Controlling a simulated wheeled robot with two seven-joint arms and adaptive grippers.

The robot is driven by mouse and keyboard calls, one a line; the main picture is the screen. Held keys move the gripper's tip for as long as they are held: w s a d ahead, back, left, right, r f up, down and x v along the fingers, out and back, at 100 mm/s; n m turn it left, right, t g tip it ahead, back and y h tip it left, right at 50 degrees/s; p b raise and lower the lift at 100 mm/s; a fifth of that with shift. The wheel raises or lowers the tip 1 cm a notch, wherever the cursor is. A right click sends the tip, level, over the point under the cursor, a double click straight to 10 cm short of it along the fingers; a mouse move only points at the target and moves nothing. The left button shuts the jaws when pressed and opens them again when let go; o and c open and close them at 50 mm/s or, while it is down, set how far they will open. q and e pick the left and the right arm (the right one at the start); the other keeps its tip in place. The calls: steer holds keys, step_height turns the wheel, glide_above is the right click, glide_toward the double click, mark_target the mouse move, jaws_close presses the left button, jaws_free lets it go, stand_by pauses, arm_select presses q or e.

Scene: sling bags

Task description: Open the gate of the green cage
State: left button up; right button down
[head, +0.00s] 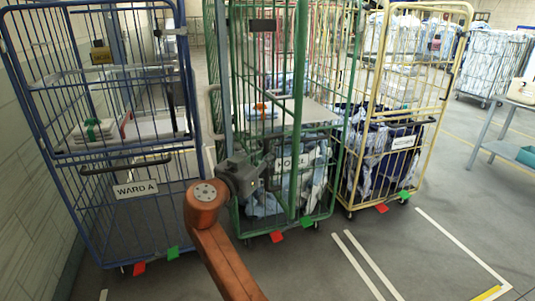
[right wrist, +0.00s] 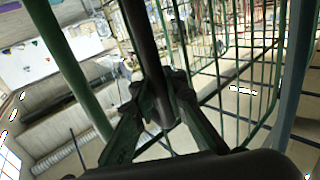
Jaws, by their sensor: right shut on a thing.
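The green cage (head: 352,62) stands in the middle of the head view, between a blue and a yellow cage. Its barred gate (head: 298,75) faces me; I cannot tell for sure whether it is ajar. My right gripper (head: 266,170) is at the gate's front at mid height. In the right wrist view the right gripper (right wrist: 163,105) is shut around a dark bar (right wrist: 143,35), which looks like the gate handle. The gripper hides most of the handle in the head view. My left gripper is not in view.
The blue cage (head: 187,100) with a WARD A sign (head: 135,189) stands close on the left. The yellow cage (head: 447,70) with laundry is on the right. Red and green tags lie at the cage bases. The floor (head: 400,255) at front right is clear; a table (head: 490,130) stands far right.

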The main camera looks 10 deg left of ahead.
steer(key=shift+w+d+f, duration=0.1)
steer(key=shift+d+f, duration=0.05)
steer(key=shift+f, duration=0.25)
steer(key=c, duration=2.5)
jaws_free()
steer(key=o, duration=0.4)
steer(key=shift+d+r, duration=0.1)
steer(key=shift+r, duration=0.1)
steer(key=shift+o, duration=0.7)
steer(key=shift+a, duration=0.2)
steer(key=shift+r, duration=0.1)
steer(key=shift+s, duration=0.25)
steer(key=v, duration=1.2)
